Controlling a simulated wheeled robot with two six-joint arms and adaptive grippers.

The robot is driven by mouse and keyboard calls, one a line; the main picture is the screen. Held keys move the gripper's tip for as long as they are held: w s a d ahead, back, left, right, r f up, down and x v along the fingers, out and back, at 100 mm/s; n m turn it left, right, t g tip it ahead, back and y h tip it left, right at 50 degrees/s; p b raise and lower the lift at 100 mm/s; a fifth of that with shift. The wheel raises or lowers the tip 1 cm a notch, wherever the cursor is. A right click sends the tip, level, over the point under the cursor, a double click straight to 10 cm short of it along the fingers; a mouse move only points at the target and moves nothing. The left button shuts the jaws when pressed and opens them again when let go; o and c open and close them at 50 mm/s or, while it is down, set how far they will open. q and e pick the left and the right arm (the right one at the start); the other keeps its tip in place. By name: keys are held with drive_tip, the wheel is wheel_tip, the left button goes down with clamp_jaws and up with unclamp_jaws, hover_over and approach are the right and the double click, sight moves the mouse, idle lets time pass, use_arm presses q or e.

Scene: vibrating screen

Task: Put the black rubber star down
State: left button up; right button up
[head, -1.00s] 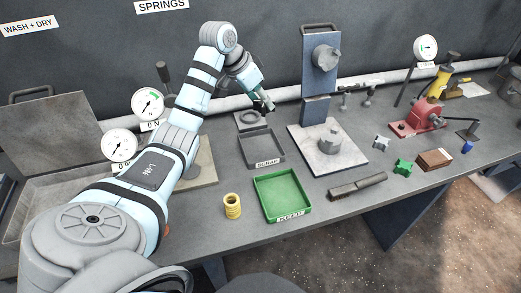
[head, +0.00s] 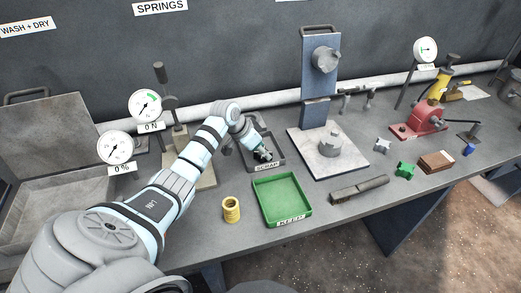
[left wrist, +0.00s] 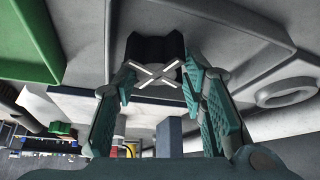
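The black rubber star (left wrist: 153,50) is between my left gripper's fingertips in the left wrist view, with a white cross on its near end. My left gripper (left wrist: 157,82) has its teal fingers against both sides of it. In the head view my left gripper (head: 262,152) reaches down into the grey SCRAP tray (head: 279,151), and the star is a small dark shape at its tips. The star is low over the tray floor; whether it touches the floor cannot be told. My right gripper is not in view.
A green KEEP tray (head: 301,211) stands in front of the SCRAP tray. A yellow spring (head: 231,209) is left of it. A blue press with a pale base plate (head: 303,157) stands to the right. Two dials (head: 116,147) stand to the left.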

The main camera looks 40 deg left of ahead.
use_arm(q)
drive_tip(key=shift+o, duration=0.7)
drive_tip(key=shift+r, duration=0.2)
drive_tip(key=p+v, duration=0.1)
drive_tip(key=v, duration=1)
drive_tip(key=shift+s+r+p, duration=0.2)
drive_tip(key=shift+r+p, duration=0.1)
drive_tip(key=shift+p, duration=0.05)
drive_tip(key=shift+a, duration=0.1)
